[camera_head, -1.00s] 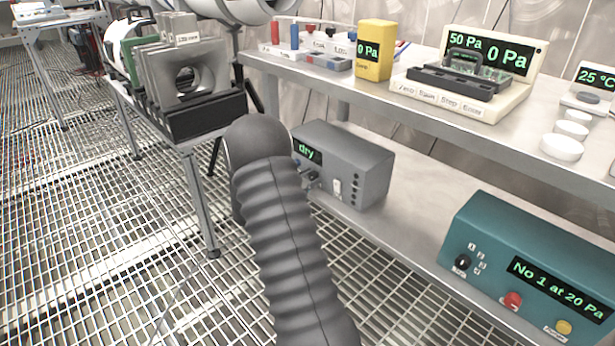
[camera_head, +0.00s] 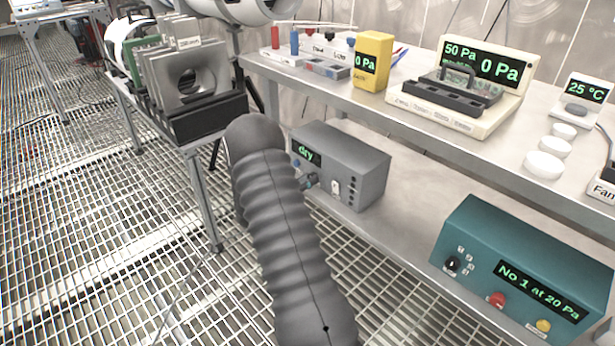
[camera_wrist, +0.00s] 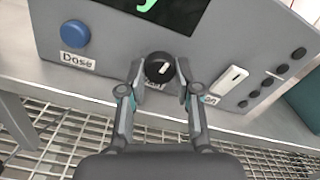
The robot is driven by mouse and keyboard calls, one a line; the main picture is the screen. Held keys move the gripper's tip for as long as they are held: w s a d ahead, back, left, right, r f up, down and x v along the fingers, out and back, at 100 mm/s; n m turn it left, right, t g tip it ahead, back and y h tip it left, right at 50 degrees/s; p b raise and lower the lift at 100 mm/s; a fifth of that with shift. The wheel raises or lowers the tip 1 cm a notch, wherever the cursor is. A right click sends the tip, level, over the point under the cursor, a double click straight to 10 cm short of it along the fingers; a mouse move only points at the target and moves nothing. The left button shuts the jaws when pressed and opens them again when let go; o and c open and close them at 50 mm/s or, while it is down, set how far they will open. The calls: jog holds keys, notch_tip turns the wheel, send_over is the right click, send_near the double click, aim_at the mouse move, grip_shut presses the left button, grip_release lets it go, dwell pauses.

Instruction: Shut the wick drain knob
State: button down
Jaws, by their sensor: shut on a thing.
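The grey box with the green "dry" display (camera_head: 345,165) stands on the lower shelf in the head view. In the wrist view its front panel (camera_wrist: 110,55) fills the top. A round black knob with a white pointer mark (camera_wrist: 161,68) sits on this panel; its label is mostly hidden by my gripper. My gripper (camera_wrist: 160,88) has one finger on each side of the knob and is shut on it.
A blue knob labelled "Dose" (camera_wrist: 75,34) is left of the black knob. A white rocker switch (camera_wrist: 229,80) is close on the right, then several black buttons. A teal box (camera_head: 525,270) stands farther right on the lower shelf (camera_head: 410,215). The upper shelf (camera_head: 430,125) overhangs.

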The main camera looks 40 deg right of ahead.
jog(key=shift+n+p, duration=0.5)
jog(key=shift+n, duration=0.5)
jog(key=c, duration=0.8)
grip_release()
jog(key=s+a, duration=0.1)
jog(key=a, duration=1.1)
